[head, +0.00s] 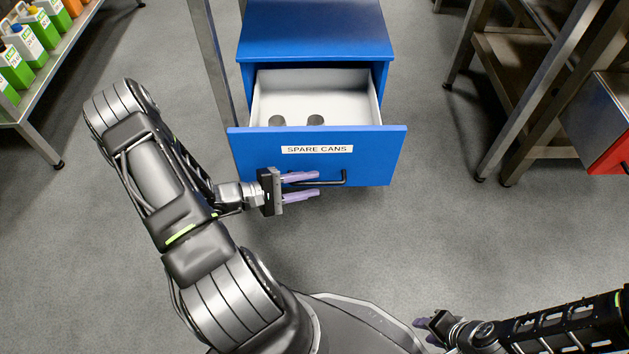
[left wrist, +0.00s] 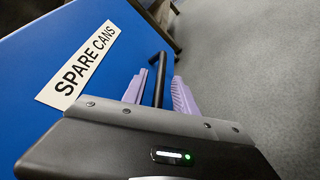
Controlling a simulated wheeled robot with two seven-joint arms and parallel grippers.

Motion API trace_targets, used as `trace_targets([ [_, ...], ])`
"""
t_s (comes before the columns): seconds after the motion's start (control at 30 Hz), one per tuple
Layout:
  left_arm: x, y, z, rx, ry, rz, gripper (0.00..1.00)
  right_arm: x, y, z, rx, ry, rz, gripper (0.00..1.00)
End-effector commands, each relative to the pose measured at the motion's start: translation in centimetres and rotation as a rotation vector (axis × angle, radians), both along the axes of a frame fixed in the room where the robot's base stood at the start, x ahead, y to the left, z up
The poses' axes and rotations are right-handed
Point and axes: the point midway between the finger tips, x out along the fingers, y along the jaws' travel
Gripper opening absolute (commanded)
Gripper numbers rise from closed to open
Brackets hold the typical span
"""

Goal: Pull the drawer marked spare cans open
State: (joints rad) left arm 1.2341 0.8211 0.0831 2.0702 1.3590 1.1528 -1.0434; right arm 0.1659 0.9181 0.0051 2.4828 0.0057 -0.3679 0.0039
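The blue drawer (head: 240,160) labelled SPARE CANS (head: 317,149) stands pulled out of its blue cabinet (head: 315,30) in the head view, showing a white inside with two grey cans (head: 315,120) near the front. Its black bar handle (head: 343,179) is on the drawer front below the label. My left gripper (head: 317,184) is at the handle with its purple fingers apart. In the left wrist view, the handle (left wrist: 160,70) lies between the spread fingers, with gaps showing on both sides. My right gripper (head: 420,331) is low at right, empty, its fingers apart.
A metal shelf (head: 60,65) with green and orange jugs stands at the upper left. A metal bench frame (head: 540,90) and a red-fronted unit (head: 610,158) stand at the right. The grey floor in front of the drawer is clear.

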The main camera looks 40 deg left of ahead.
Motion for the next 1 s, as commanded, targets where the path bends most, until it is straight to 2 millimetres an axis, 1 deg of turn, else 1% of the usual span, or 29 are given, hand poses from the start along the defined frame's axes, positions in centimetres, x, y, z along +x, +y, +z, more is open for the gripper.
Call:
trace_targets([
  [0.03, -0.8, 0.6, 0.4, 0.002, 0.003, 0.002, 0.34, 0.0, 0.0, 0.5, 0.000, 0.001, 0.000, 0.36],
  [0.2, -3.1, 2.1, 1.0, 0.002, 0.002, 0.003, 0.34, -0.2, 0.0, 1.2, 0.002, 0.004, 0.003, 0.36],
  [0.37, -4.5, 3.0, 1.2, 0.001, 0.001, 0.002, 0.34, -0.3, 0.1, 1.4, 0.003, 0.006, 0.006, 0.36],
  [0.5, -4.7, 3.1, 1.2, 0.001, 0.001, 0.000, 0.34, -0.3, 0.2, 1.4, 0.003, 0.006, 0.006, 0.36],
  [1.0, -4.7, 3.1, 1.2, 0.000, 0.002, 0.001, 0.34, -0.3, 0.1, 1.4, 0.003, 0.006, 0.006, 0.36],
])
